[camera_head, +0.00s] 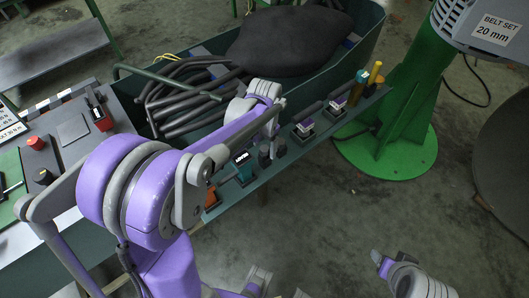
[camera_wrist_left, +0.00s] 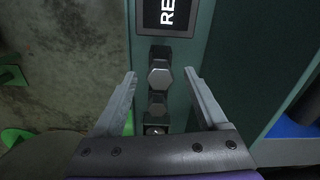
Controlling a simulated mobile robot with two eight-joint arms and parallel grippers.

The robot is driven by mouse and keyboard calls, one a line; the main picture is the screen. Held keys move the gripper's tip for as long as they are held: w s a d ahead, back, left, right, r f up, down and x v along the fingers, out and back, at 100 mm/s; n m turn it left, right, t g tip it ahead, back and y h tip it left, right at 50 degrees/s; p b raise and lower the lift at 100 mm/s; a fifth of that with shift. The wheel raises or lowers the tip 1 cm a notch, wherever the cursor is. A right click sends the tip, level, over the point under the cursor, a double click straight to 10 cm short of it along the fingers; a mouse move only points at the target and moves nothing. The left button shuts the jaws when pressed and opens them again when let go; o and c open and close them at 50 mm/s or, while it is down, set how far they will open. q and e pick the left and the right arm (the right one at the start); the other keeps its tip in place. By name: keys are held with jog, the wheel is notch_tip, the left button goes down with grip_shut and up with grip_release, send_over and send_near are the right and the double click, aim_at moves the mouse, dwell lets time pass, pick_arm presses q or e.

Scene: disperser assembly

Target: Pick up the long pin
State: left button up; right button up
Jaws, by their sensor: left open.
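Dark hex-headed pins stand in a row on a narrow green shelf. In the left wrist view the nearest to the label is a larger hex-headed pin (camera_wrist_left: 160,78), with a second hex-headed pin (camera_wrist_left: 157,105) below it in the picture. I cannot tell from their heads which is the long pin. My left gripper (camera_wrist_left: 160,75) is open, its two fingers on either side of the larger head, with visible gaps. In the head view the dark pins (camera_head: 265,158) show beside my left arm's end. Part of my right arm's end (camera_head: 385,264) shows at the lower right, its jaws unclear.
A label plate (camera_wrist_left: 168,14) lies just beyond the pins. The shelf (camera_head: 315,136) also carries several coloured fixtures. A green bin (camera_head: 345,62) with black hoses stands behind it. A green pillar (camera_head: 398,115) stands right. The floor (camera_head: 330,220) in front is clear.

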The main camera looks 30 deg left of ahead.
pick_arm(q)
jog(key=shift+f, duration=0.8)
grip_shut()
